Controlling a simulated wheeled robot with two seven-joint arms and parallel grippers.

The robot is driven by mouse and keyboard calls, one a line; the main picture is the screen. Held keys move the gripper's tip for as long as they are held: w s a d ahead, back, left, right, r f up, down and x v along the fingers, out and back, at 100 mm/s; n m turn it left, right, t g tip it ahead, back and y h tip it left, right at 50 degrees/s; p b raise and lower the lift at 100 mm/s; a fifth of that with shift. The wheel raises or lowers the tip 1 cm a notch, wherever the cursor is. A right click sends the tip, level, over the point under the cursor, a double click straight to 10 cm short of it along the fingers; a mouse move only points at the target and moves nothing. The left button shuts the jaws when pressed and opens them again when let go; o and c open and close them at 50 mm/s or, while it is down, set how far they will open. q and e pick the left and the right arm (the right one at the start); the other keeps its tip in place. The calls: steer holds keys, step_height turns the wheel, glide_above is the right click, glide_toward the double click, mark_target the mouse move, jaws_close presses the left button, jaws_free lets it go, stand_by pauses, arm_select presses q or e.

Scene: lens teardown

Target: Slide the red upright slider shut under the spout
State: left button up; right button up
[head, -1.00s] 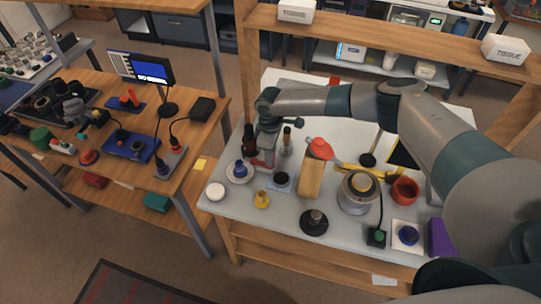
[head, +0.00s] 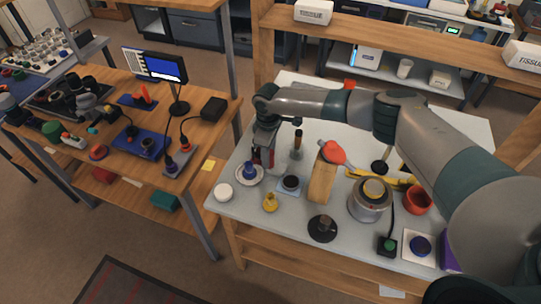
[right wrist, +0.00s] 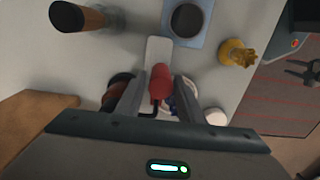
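The red upright slider (right wrist: 161,80) shows in the right wrist view as a rounded red post between my right gripper's fingers (right wrist: 160,88). A pale, narrow plate (right wrist: 158,50) lies beyond it. The fingers stand apart on either side of the red post, with thin gaps seeming to show. I cannot make out the spout. My left gripper is not in view.
Near the gripper are a dark bottle with a wooden top (head: 297,145), a blue pad with a dark round piece (head: 291,183), a yellow piece (head: 270,203) and a white round lid (head: 223,192). A wooden block (head: 321,183) stands farther right.

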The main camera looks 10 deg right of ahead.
stand_by(0.3)
step_height(320, 180, up, 17)
steer(key=b, duration=0.5)
steer(key=shift+r, duration=0.15)
stand_by(0.4)
